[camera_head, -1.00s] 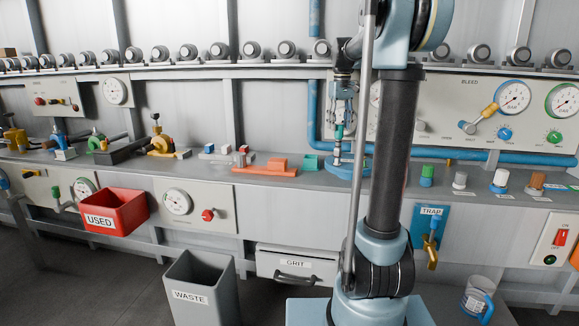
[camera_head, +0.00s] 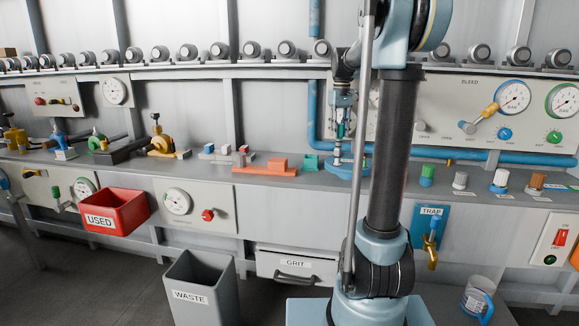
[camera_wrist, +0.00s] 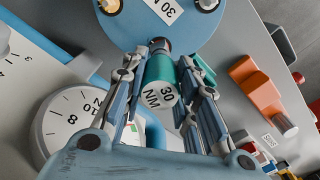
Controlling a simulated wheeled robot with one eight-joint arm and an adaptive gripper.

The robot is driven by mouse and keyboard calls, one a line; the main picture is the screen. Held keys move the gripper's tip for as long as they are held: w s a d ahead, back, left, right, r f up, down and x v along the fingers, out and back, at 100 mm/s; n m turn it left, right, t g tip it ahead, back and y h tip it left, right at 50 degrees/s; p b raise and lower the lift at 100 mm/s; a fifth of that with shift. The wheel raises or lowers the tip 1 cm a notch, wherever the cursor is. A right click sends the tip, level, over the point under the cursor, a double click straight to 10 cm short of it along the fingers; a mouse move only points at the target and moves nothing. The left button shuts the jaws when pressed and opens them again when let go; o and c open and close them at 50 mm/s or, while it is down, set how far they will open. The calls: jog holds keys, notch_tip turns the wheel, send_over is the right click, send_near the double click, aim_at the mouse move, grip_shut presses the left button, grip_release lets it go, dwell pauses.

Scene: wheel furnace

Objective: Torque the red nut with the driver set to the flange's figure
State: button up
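The blue round flange (camera_head: 345,174) sits on the bench; in the wrist view it (camera_wrist: 190,38) bears a white label reading "30 N", cut by the frame edge. A teal driver (camera_wrist: 160,72), its end marked "30 NM", stands between the fingers of my gripper (camera_wrist: 166,62), which appear closed on its sides. A small red part, seemingly the red nut (camera_wrist: 160,43), shows at the driver's far end on the flange; whether they are fully seated is hidden. In the head view my gripper (camera_head: 341,112) is above the flange with the driver upright.
An orange block (camera_head: 265,168) and a small teal block (camera_head: 311,162) lie left of the flange. A blue pipe (camera_head: 480,155) runs behind the bench. A red USED bin (camera_head: 118,212) and a grey WASTE bin (camera_head: 203,285) are in front. A white dial (camera_wrist: 62,122) shows in the wrist view.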

grip_shut()
jog(key=shift+r, duration=0.85)
dwell(0.5)
jog(key=shift+r, duration=3.5)
